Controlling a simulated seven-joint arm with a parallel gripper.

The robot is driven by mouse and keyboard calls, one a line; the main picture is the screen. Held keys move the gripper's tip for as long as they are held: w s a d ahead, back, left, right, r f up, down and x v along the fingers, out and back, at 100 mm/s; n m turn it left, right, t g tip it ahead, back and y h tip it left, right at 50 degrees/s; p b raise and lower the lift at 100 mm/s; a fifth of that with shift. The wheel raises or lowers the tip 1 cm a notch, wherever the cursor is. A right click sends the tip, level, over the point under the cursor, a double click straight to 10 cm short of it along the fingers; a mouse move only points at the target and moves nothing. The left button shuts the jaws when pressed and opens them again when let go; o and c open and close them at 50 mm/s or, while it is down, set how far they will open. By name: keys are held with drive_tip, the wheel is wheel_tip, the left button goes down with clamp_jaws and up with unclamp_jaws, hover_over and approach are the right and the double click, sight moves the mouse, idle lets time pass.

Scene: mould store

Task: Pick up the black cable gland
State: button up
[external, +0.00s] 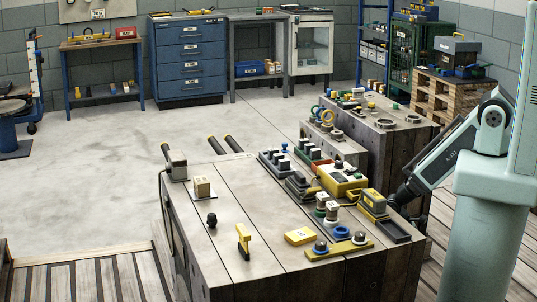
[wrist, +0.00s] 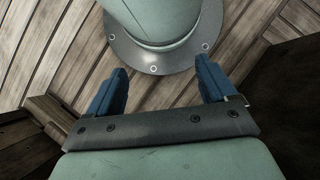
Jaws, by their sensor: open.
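The black cable gland (external: 212,220) stands on the left part of the block-like worktable (external: 200,239), in front of a small tan box. It looks like a small dark knob with a narrower lower part. My gripper (wrist: 160,88) shows in the wrist view with its two blue fingers wide apart and nothing between them. In the external view the dark end of my arm is low at the table's right edge, far from the gland; its fingers cannot be made out there. The gland is not in the wrist view.
A yellow upright clamp-like piece (external: 243,241) stands right of the gland. The tan box (external: 202,187) is just behind it. A yellow block (external: 299,236), a yellow tray with knobs (external: 338,249) and a yellow control box (external: 342,181) crowd the right side. The left front tabletop is clear.

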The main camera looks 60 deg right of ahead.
drive_tip(key=c, duration=0.4)
drive_tip(key=shift+o, duration=0.2)
